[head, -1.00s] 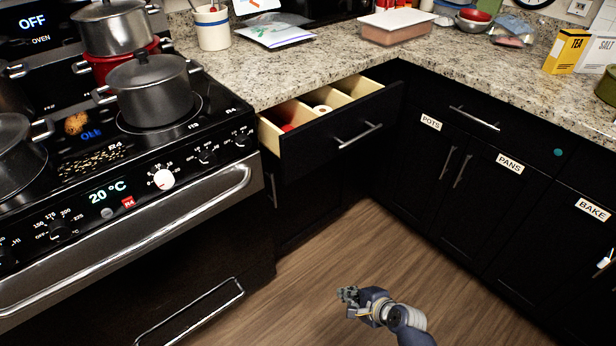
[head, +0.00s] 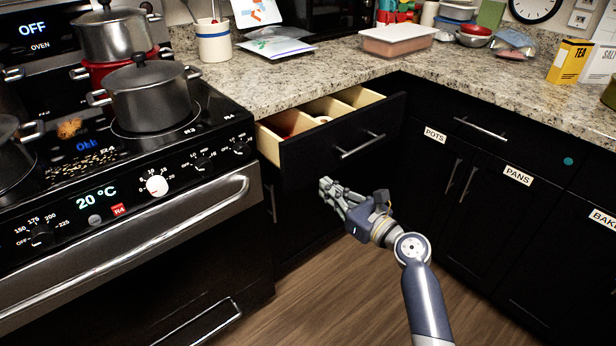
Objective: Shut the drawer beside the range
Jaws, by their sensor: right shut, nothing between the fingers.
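The drawer (head: 318,146) beside the range stands open under the counter. It has a black front, a metal bar handle (head: 360,146) and pale wooden sides with dividers. A red item and a white round item show partly inside; the rest of its contents is hidden. The range (head: 130,190) is directly to its left. My right gripper (head: 325,188) is shut and empty. In the picture it is just below the drawer front, left of and below the handle, apparently not touching it. My left gripper is not in view.
Several pots, such as the grey lidded pot (head: 148,92), stand on the range. The counter (head: 290,88) above holds a white crock (head: 214,40) and a lidded pink container (head: 398,42). Closed cabinets (head: 470,190) line the right. The wooden floor (head: 310,305) is clear.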

